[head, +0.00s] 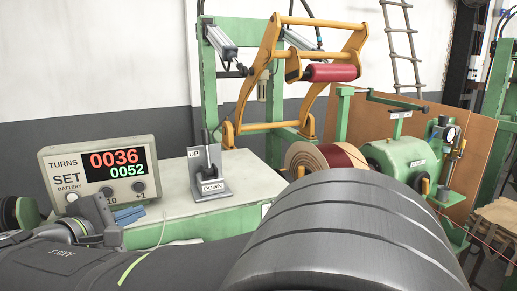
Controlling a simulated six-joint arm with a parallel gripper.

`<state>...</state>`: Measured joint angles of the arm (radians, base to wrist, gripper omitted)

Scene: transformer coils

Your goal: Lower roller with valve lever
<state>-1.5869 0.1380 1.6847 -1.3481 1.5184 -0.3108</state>
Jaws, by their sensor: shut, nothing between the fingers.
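The valve lever (206,138) is a thin dark handle on a grey bracket (208,183) marked UP at the top and DOWN at the bottom. It stands near upright, close to the UP label, on a pale tabletop. The red roller (332,73) hangs in a yellow frame (318,32), raised well above the wound coil (340,157), with a clear gap between them. My gripper (128,214) is at the lower left, in front of the counter box, with bluish fingertips. It is shut and empty, left of the lever bracket and apart from it.
A counter box (97,172) reading 0036 over 0052 stands left of the lever. The pale tabletop (250,178) is clear around the bracket. A green machine housing (396,160) stands right of the coil. My large dark arm link fills the lower foreground.

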